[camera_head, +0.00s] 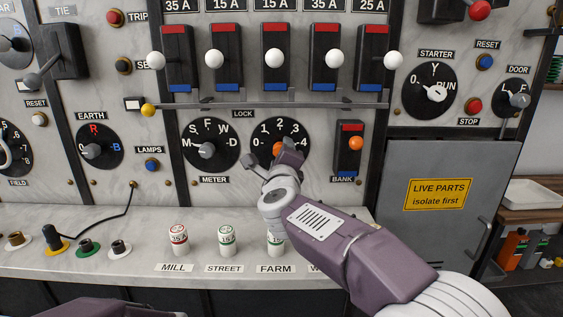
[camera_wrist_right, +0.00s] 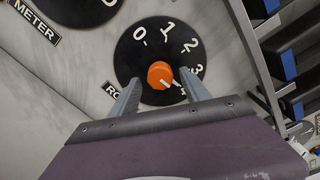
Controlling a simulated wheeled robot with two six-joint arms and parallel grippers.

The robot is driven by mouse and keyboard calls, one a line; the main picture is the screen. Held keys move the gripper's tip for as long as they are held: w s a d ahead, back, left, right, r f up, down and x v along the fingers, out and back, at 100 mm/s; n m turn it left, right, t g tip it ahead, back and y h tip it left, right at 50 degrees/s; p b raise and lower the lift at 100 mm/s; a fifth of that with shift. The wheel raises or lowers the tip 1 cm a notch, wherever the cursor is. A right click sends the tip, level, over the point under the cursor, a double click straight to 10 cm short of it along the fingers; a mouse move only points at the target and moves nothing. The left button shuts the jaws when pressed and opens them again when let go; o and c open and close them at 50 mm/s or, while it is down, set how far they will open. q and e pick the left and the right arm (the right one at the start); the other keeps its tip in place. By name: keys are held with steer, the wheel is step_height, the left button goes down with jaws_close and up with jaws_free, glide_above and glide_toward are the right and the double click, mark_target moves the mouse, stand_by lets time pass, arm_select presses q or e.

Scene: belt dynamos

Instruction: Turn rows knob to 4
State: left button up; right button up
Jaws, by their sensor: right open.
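The rows knob (camera_head: 278,149) is orange and sits on a black dial (camera_head: 265,133) marked 0 to 4. In the right wrist view the knob (camera_wrist_right: 160,72) shows a white mark pointing to the lower right, toward the 4 end of the scale. The 4 is partly covered by a finger there, so the exact alignment is hard to tell. My right gripper (camera_head: 275,156) is open at the dial. In the wrist view its fingers (camera_wrist_right: 160,78) stand on either side of the knob; I cannot tell whether they touch it. My left gripper is out of view.
The meter dial (camera_head: 211,143) lies just left of the rows dial. A black bank switch (camera_head: 349,148) with an orange knob is close on the right. Levers with white balls (camera_head: 274,55) hang above. Several fuses, including one at STREET (camera_head: 227,240), stand on the shelf below.

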steer(key=s, duration=0.6)
steer(key=shift+s, duration=0.3)
